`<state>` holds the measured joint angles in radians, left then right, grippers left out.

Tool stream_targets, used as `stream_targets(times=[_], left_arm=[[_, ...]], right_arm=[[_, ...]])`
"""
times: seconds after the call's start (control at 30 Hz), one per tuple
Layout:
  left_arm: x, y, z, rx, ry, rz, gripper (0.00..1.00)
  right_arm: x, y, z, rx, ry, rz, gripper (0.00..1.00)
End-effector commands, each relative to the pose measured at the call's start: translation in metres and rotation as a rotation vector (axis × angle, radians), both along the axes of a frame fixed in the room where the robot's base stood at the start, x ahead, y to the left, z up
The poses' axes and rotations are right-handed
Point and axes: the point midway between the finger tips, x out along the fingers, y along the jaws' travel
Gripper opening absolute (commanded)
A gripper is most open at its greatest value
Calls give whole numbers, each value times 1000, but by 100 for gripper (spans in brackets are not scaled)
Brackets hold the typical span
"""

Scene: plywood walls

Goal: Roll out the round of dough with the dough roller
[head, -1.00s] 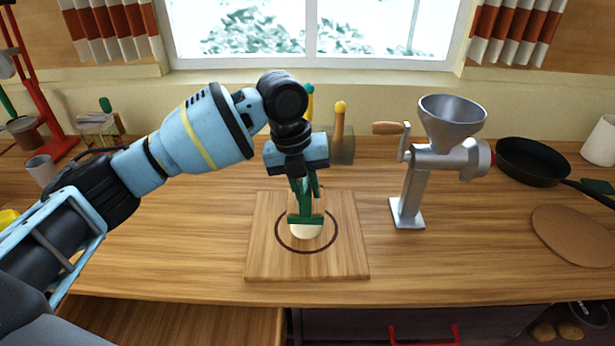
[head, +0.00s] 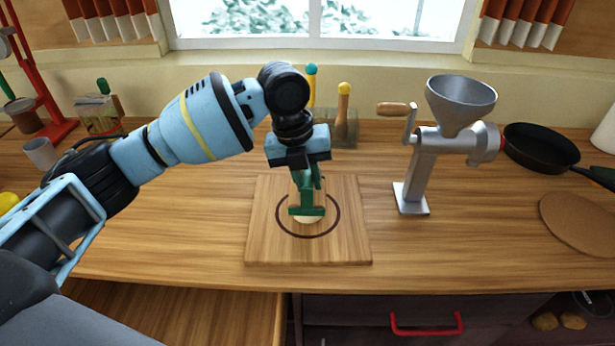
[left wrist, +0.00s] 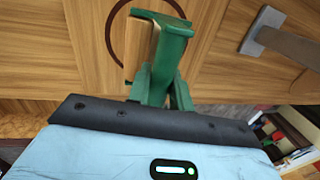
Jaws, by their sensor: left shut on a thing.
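My left gripper (head: 305,172) is shut on the dough roller (head: 306,208), a tool with a green frame. It holds the roller over the middle of the wooden board (head: 268,245). In the left wrist view the green frame (left wrist: 165,40) points away from the gripper, with a pale wooden-looking part (left wrist: 139,50) beside it. The round of dough (head: 308,220) shows as a small cream patch under the green frame, inside the board's dark ring. Most of the dough is hidden, and I cannot tell whether the roller touches it. My right gripper is not in view.
A metal grinder (head: 425,155) stands right of the board. A black pan (head: 540,148) and a round cork mat (head: 585,226) lie further right. A holder with knobbed tools (head: 342,128) is behind the board. The counter left of the board is clear beneath my arm.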

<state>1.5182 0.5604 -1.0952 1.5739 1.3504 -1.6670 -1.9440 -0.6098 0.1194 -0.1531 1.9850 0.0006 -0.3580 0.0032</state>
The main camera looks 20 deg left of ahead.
Motion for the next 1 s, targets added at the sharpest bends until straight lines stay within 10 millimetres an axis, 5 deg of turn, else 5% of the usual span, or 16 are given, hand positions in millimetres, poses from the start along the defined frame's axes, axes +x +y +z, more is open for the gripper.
stream_targets(times=[1.0], left_arm=[[-2, 7, -8, 2, 1, 1, 3]], right_arm=[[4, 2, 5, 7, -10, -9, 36]])
